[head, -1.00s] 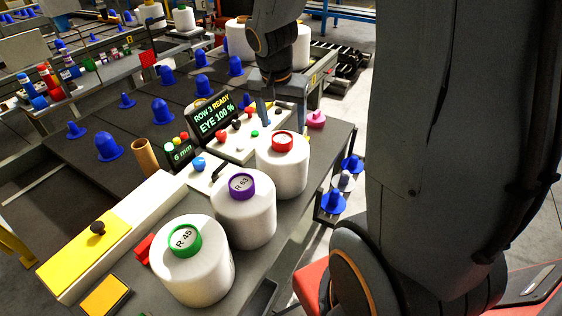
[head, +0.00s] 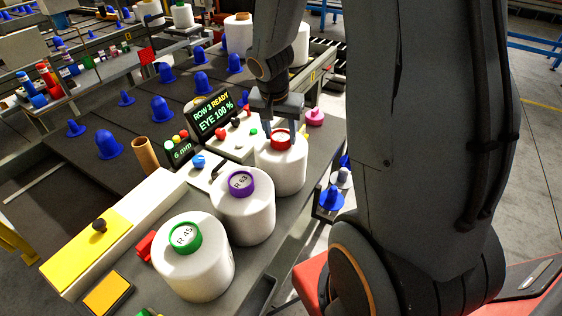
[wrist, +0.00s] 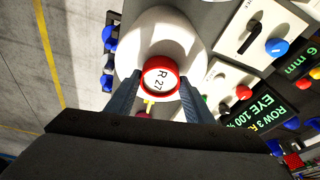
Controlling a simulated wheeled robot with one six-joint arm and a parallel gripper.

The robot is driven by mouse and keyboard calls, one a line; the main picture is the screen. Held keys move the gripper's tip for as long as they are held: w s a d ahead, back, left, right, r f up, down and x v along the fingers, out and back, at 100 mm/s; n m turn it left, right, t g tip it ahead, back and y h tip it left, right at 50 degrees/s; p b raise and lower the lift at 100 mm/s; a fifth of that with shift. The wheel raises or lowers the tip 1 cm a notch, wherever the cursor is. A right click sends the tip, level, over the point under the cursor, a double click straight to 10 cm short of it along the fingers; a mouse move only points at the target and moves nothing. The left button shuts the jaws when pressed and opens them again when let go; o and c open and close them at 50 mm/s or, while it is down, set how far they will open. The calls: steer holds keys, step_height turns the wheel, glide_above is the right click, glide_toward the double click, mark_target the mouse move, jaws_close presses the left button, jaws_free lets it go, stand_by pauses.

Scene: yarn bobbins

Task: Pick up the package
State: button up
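Three white yarn packages stand upright in a row on the grey bench. The far one has a red ring (head: 281,138) on top, the middle one (head: 246,213) a purple ring marked R 63, the near one (head: 195,266) a green ring marked R 45. My gripper (head: 283,124) points down over the far package (head: 281,170). In the wrist view the red ring's label reads R 27, and the open fingers (wrist: 160,86) lie on either side of the ring (wrist: 160,79). I cannot tell whether they touch it.
A control panel (head: 230,138) and a screen (head: 210,112) reading "ROW 3 READY, EYE 100 %" stand beside the far package. A cardboard tube (head: 146,156), a white box with a yellow top (head: 88,242) and several blue cones (head: 108,145) are to the left.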

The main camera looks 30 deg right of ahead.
jaws_close()
steer(key=shift+w, duration=0.1)
steer(key=shift+r, duration=0.1)
step_height(320, 180, up, 10)
steer(key=b, duration=0.1)
stand_by(0.5)
